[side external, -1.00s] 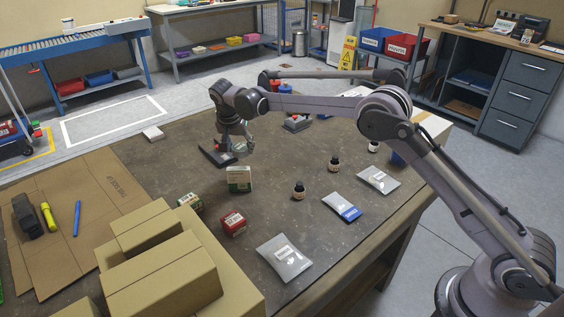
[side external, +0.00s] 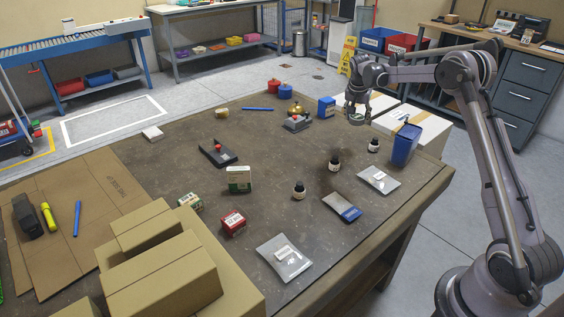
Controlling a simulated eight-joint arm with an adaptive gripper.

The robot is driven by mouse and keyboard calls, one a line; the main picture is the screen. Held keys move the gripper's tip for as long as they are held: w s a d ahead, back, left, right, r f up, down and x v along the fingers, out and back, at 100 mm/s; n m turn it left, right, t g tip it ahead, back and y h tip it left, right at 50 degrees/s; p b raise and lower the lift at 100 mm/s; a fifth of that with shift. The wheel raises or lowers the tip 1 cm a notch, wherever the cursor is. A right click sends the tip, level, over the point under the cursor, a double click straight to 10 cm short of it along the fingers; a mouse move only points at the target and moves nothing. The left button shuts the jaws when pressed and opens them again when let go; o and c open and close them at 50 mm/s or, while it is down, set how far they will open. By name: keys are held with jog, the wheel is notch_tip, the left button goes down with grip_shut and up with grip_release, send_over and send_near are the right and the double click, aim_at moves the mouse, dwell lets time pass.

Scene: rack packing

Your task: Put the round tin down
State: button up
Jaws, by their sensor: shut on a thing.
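My gripper (side external: 357,112) is at the far right of the table. It is shut on the round tin (side external: 357,119), a small pale greenish thing mostly hidden by the fingers. The tin is held up near the table's far right edge, close to the white cartons (side external: 428,132). I cannot tell the exact gap between the tin and what is under it.
A blue box (side external: 326,107) stands just left of my gripper and a tall blue bin (side external: 405,146) nearer the camera.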

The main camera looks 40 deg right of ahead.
jog(key=shift+s+d, duration=0.65)
jog(key=shift+d, duration=0.25)
send_over(329, 143)
jog(key=a, duration=0.1)
notch_tip(329, 143, down, 7)
jog(key=shift+s+a+f, duration=0.1)
jog(key=shift+s+a, duration=0.05)
jog(key=shift+f, duration=1.9)
jog(key=shift+f, duration=0.15)
jog(key=o, duration=1.3)
